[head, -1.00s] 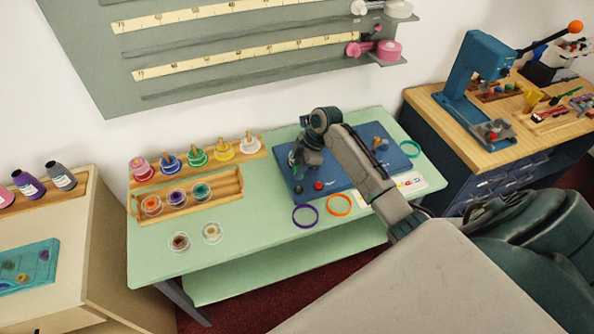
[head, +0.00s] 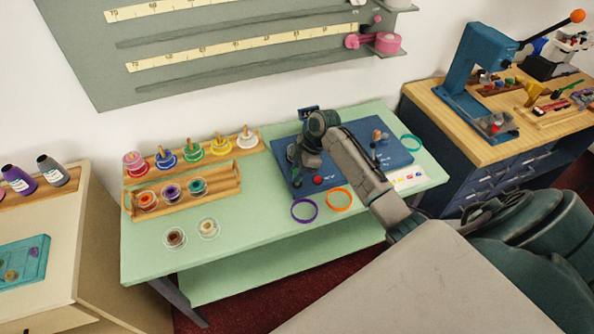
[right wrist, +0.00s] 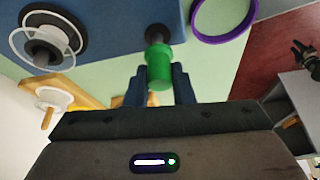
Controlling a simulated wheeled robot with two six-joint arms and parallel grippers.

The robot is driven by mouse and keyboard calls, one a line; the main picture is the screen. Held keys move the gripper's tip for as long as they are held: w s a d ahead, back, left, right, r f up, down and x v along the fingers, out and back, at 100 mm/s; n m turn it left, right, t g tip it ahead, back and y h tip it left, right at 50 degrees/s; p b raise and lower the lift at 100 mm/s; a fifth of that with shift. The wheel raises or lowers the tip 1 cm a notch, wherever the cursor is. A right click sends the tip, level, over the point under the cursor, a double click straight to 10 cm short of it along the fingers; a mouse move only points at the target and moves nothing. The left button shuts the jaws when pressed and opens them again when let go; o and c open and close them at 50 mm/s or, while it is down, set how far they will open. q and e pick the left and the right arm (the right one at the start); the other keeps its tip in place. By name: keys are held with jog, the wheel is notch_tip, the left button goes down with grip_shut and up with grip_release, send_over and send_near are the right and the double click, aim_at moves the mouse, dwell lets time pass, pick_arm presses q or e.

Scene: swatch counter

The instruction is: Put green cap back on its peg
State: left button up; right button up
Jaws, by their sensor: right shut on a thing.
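The green cap (right wrist: 159,68) is a small green cylinder in the right wrist view, held between the dark fingers of my right gripper (right wrist: 158,86). A short dark peg (right wrist: 154,34) shows just beyond the cap, in line with it. I cannot tell whether cap and peg touch. In the head view my right gripper (head: 298,168) is low over the left end of the blue board (head: 345,172) and hides the cap. At the right edge of the right wrist view is a small dark gripper (right wrist: 305,56), probably my left; its jaws are too small to judge.
A red knob (head: 318,180) stands close by on the board. A purple ring (head: 304,210) and an orange ring (head: 339,199) lie in front. A wooden spool rack (head: 215,190) stands left.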

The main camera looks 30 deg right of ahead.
jog(key=shift+f, duration=0.35)
jog(key=shift+f+b, duration=0.65)
jog(key=shift+f, duration=0.15)
jog(key=shift+f, duration=0.1)
jog(key=o, duration=1)
notch_tip(320, 180, up, 7)
jog(key=p, duration=0.6)
